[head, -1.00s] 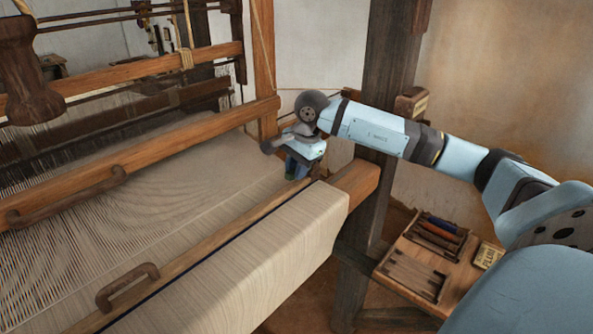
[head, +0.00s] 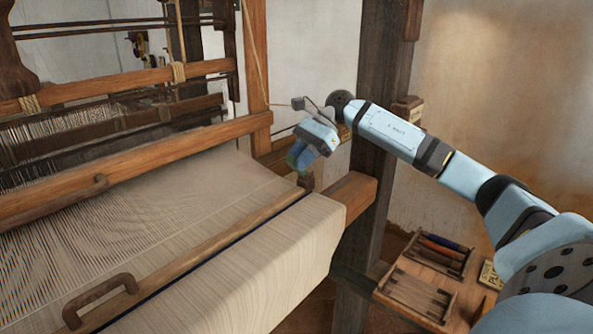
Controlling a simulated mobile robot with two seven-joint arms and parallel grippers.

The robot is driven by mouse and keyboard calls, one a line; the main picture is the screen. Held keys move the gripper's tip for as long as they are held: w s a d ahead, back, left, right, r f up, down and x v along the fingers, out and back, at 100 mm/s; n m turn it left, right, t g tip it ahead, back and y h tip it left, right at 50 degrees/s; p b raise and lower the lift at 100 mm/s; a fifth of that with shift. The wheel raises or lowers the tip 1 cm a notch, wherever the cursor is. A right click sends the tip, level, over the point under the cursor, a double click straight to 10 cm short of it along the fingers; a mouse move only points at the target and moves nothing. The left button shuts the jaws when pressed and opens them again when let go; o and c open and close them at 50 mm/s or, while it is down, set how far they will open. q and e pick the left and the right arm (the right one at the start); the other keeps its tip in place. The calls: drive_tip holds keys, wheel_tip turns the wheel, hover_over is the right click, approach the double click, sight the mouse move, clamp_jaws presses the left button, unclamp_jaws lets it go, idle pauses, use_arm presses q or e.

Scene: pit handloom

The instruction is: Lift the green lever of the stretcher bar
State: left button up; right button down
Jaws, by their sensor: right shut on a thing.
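The stretcher bar (head: 205,247) is a long wooden strip lying across the pale cloth, beside a dark blue line. Its far right end has a small brown block (head: 305,181). My right gripper (head: 299,157) is above that end, tilted, with its fingers pointing down and left. It is shut on a small blue-green piece, which appears to be the green lever (head: 296,160). The fingers and housing hide most of the lever, so its exact angle cannot be told. My left gripper is out of view.
A wooden beam (head: 140,160) crosses the loom behind the bar. A brown handle (head: 100,298) stands on the near left part. A dark post (head: 380,130) rises close behind my right arm. A wooden tray (head: 420,290) with several coloured sticks is at lower right.

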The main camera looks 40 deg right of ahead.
drive_tip(key=shift+d+y+b, duration=0.25)
drive_tip(key=shift+y+b, duration=0.05)
drive_tip(key=shift+y, duration=0.1)
drive_tip(key=shift+r, duration=0.1)
drive_tip(key=c, duration=1)
unclamp_jaws()
wheel_tip(320, 180, up, 20)
drive_tip(key=p, duration=0.1)
